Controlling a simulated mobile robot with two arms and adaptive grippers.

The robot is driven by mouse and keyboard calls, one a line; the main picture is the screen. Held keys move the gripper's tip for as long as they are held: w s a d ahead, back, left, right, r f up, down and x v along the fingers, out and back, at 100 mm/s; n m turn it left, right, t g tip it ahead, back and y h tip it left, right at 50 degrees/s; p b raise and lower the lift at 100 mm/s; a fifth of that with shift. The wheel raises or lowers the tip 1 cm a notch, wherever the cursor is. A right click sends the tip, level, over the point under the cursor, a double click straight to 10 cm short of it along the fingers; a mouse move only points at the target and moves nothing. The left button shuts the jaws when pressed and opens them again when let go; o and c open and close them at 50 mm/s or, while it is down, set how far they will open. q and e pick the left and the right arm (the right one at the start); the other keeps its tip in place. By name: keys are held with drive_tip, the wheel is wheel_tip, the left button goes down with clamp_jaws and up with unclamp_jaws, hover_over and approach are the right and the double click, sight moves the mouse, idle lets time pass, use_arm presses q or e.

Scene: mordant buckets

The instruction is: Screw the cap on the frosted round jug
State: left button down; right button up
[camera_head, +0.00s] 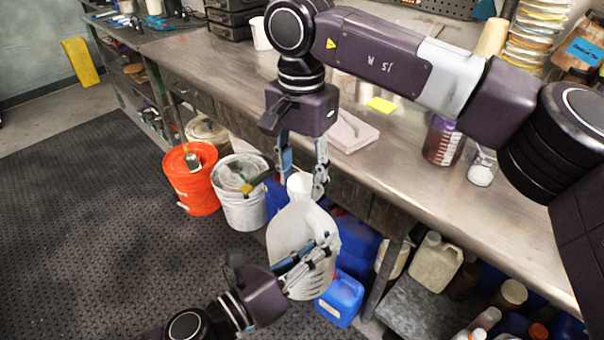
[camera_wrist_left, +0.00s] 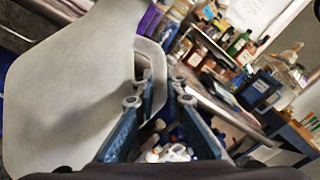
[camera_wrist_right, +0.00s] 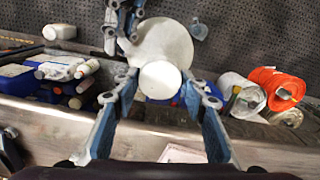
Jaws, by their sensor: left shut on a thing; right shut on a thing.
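The frosted round jug (camera_head: 285,232) is a whitish, translucent vessel held upright or nearly so in front of the bench. It fills the left of the left wrist view (camera_wrist_left: 65,85). My left gripper (camera_head: 328,245) is shut on the jug's handle (camera_wrist_left: 158,62) at its side. The white round cap (camera_wrist_right: 160,80) is at the jug's mouth, seen from above in the right wrist view. My right gripper (camera_head: 302,182) points down and is shut on the cap, one finger on each side. The thread between cap and neck is hidden.
The metal workbench (camera_head: 440,185) runs behind the jug. An orange bucket (camera_head: 198,195) and a white bucket (camera_head: 240,205) stand left on the floor. A blue container (camera_head: 340,298) and other jugs crowd below the bench. The dark floor mat at left is clear.

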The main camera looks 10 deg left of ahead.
drive_tip(key=shift+f, duration=0.4)
